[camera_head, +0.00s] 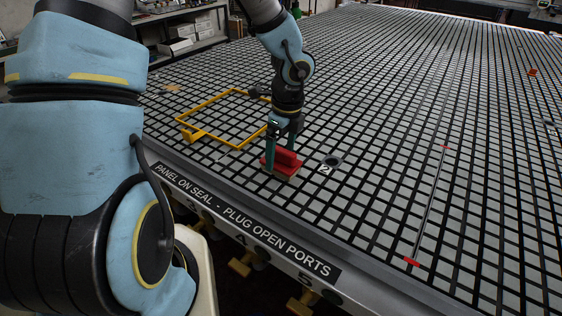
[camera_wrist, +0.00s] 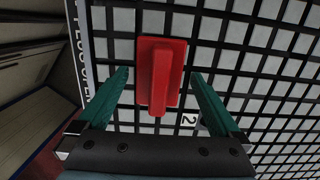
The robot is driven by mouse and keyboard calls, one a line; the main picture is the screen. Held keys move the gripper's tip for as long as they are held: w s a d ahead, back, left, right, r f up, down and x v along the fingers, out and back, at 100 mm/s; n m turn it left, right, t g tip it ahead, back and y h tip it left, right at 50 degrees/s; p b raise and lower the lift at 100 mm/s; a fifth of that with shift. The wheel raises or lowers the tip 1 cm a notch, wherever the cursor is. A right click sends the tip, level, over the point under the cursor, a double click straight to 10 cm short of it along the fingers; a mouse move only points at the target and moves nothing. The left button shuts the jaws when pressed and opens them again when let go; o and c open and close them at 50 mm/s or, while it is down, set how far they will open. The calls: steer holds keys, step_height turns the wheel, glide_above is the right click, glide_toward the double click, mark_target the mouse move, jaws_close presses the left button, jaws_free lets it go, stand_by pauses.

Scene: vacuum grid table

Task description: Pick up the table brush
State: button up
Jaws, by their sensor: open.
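The table brush has a red body and a raised red handle, with a pale underside showing in the head view (camera_head: 286,161). It stands on the grid table (camera_head: 370,100) close to the front edge. In the wrist view the brush (camera_wrist: 161,72) lies between the two green fingers. My gripper (camera_head: 283,150) points down over the brush, and its fingers are open on either side of it in the head view. In the wrist view my gripper (camera_wrist: 160,78) shows a gap between each finger and the brush handle.
A yellow square frame (camera_head: 186,125) lies left of the brush. A port marked 2 (camera_head: 331,162) is just right of it. A thin rod with red ends (camera_head: 412,262) lies farther right. The labelled front rail (camera_head: 240,220) borders the table. The grid between is clear.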

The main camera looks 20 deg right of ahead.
mark_target(280, 149)
steer(key=shift+w+a+f, duration=0.1)
steer(key=shift+a+f, duration=0.05)
steer(key=shift+f, duration=1.2)
steer(key=shift+c, duration=0.4)
steer(key=c, duration=1.3)
step_height(280, 149, up, 10)
steer(key=shift+p, duration=0.3)
